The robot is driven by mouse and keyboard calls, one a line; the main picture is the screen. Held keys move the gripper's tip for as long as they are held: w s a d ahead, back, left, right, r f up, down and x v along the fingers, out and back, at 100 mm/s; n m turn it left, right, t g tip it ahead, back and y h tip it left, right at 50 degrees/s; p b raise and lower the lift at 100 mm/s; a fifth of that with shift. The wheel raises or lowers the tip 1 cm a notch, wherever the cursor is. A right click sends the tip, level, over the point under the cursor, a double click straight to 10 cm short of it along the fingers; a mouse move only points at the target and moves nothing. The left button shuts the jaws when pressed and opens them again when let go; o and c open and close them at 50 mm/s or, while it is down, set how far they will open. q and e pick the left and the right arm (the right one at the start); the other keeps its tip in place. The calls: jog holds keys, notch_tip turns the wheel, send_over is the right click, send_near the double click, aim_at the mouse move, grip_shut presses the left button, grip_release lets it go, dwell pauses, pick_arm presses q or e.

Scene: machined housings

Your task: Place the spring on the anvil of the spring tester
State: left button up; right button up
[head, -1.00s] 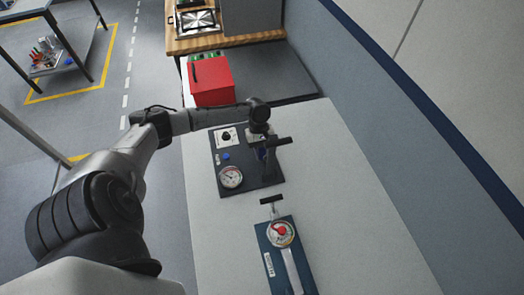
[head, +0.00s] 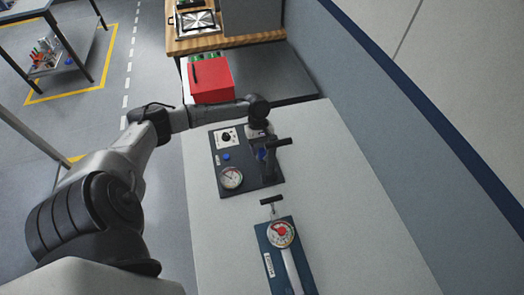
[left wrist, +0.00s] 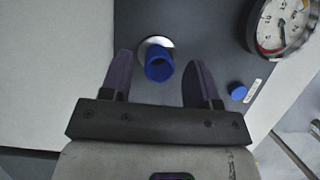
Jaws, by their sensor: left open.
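A blue cylinder, apparently the spring (left wrist: 160,66), stands on a round silver disc, apparently the anvil (left wrist: 153,42), in the left wrist view. Its coils are too small to make out. My left gripper (left wrist: 157,61) is open, one finger on each side of the spring with gaps. In the head view my left gripper (head: 265,152) is over the tester and partly hides the spring. My right gripper is not in view.
A blue tester with a red-centred dial (head: 282,234) lies nearer on the pale table (head: 350,220). A red box (head: 210,80) stands beyond the far end. A small blue knob (left wrist: 238,92) sits on the tester plate. The table to the right is clear.

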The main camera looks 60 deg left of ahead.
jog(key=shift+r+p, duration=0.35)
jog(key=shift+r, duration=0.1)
pick_arm(q)
jog(key=v, duration=1)
jog(key=shift+r, duration=0.25)
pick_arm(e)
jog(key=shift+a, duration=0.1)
pick_arm(q)
jog(key=shift+a, duration=0.1)
